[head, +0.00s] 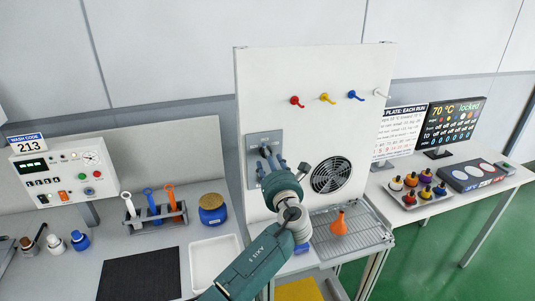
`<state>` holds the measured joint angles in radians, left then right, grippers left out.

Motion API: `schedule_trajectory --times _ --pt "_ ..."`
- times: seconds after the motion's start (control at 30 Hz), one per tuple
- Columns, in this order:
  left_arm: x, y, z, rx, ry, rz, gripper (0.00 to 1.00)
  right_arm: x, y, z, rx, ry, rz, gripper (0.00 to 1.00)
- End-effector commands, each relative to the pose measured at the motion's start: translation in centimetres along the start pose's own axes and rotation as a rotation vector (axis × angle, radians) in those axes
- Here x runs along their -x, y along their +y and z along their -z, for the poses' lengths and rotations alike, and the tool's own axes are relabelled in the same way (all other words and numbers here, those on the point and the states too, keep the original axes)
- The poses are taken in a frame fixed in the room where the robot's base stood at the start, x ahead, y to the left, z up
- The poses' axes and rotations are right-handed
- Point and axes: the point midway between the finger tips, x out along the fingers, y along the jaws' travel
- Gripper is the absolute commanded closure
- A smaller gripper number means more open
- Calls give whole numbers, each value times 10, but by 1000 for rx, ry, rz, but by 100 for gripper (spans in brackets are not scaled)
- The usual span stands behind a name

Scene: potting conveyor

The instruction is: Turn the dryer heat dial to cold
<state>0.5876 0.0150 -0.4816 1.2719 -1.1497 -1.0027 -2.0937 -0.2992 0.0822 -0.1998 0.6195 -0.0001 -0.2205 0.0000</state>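A grey control plate (252,144) with small lettering is fixed on the left part of the white upright panel; it carries the dial, which I take to be the dryer heat dial. My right gripper is not in view.
A fan grille (331,175) is right of my gripper. Coloured hooks (325,98) stick out above. A blue jar (212,209) and a tool rack (156,222) stand left. A screen (452,121) stands far right.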

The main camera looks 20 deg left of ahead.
Motion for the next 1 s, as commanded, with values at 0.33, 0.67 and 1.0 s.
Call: schedule_trajectory --times 0.33,0.67,1.0 --pt "-18 0 1 0 0 1 53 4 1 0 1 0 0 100" --pt "-18 0 1 1 1 1 86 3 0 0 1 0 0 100" --pt "-18 0 2 23 0 0 98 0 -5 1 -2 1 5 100"
